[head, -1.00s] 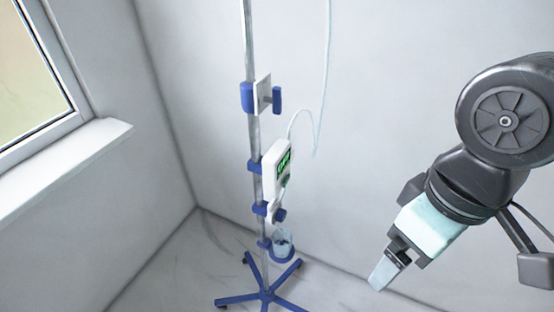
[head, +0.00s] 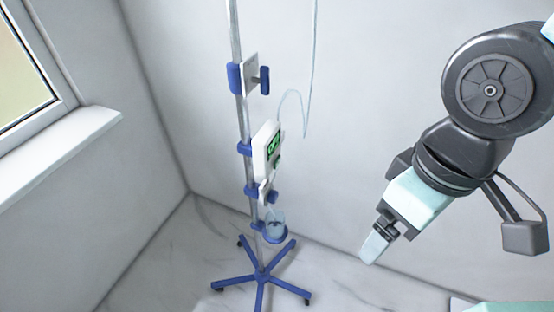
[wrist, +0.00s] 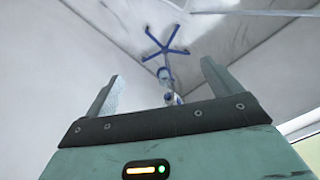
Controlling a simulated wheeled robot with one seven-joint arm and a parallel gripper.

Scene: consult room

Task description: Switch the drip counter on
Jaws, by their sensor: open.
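The drip counter (head: 265,150) is a white box with a lit green display, clamped to the pole of a drip stand (head: 245,120) in the head view. A thin clear tube runs by it. Its switch is too small to make out. My gripper (head: 371,250) is to the right of the counter and lower in the picture, clearly apart from it. In the wrist view my gripper (wrist: 160,85) has its two fingers wide apart with nothing between them. The stand's blue foot (wrist: 167,50) shows beyond the fingers, upside down.
A blue-handled clamp (head: 251,78) sits above the counter on the pole. A cup in a blue ring holder (head: 275,228) hangs below it. The five-legged blue base (head: 261,279) stands on the marble floor. A window sill (head: 60,150) is at the left. A pale green-edged surface (head: 500,306) shows bottom right.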

